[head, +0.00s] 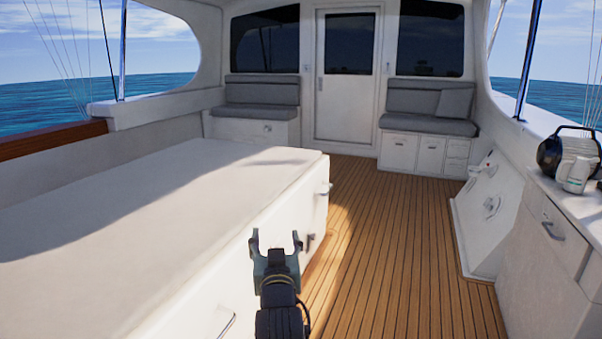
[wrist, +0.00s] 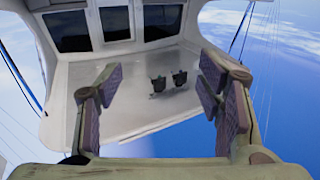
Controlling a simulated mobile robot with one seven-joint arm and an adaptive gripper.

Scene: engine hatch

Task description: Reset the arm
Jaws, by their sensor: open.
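My gripper (head: 277,243) is at the lower middle of the head view, with its two fingers spread apart and nothing between them. It is in front of the right side of the white engine hatch box (head: 150,200). The wrist view shows the open fingers of my gripper (wrist: 163,90) at left and right. Between and beyond them is a pale overhead surface with two small dark fittings (wrist: 179,78). I cannot tell whether the gripper touches the box.
The teak deck (head: 390,240) is clear on the right. A white counter (head: 550,240) at the far right holds a dark round object (head: 550,153) and a white can (head: 575,175). Grey-cushioned seats (head: 262,92) and a closed white door (head: 345,80) stand at the back.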

